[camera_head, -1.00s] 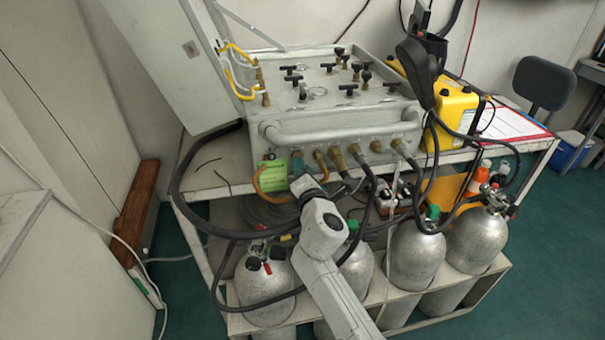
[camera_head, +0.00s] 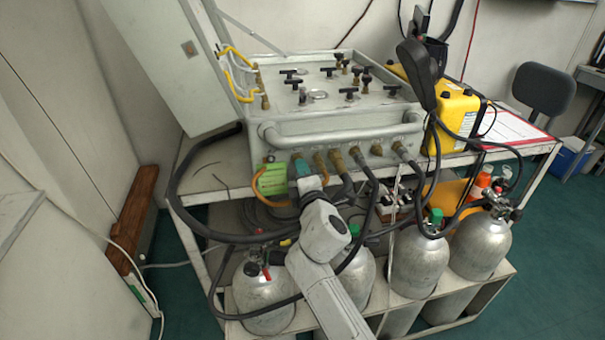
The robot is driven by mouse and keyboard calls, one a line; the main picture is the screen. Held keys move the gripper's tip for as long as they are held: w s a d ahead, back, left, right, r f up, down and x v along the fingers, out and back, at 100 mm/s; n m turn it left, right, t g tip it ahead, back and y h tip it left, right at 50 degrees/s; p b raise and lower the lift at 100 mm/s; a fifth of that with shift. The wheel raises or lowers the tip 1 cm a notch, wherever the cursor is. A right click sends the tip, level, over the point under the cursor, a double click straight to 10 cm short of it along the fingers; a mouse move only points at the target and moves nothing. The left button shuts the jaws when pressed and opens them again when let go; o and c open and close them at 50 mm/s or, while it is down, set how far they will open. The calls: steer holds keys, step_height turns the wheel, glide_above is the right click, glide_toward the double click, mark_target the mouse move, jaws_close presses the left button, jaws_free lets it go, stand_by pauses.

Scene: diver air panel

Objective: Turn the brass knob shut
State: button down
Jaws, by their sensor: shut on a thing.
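The grey air panel (camera_head: 335,145) stands on the bench, with a row of brass fittings along its lower front. My arm reaches up from below to the left end of this row.
Brass fittings (camera_head: 337,158) with black hoses sit just right of my gripper. Silver cylinders (camera_head: 418,258) stand under the bench (camera_head: 205,184). A thick black hose (camera_head: 180,190) curves at the left. A yellow case (camera_head: 455,118) is at the right.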

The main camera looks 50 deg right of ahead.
steer(key=shift+f, duration=0.1)
steer(key=c, duration=0.9)
jaws_free()
steer(key=v, duration=1)
steer(key=shift+s+a+b, duration=0.2)
steer(key=shift+s+b, duration=0.1)
steer(key=shift+s, duration=0.05)
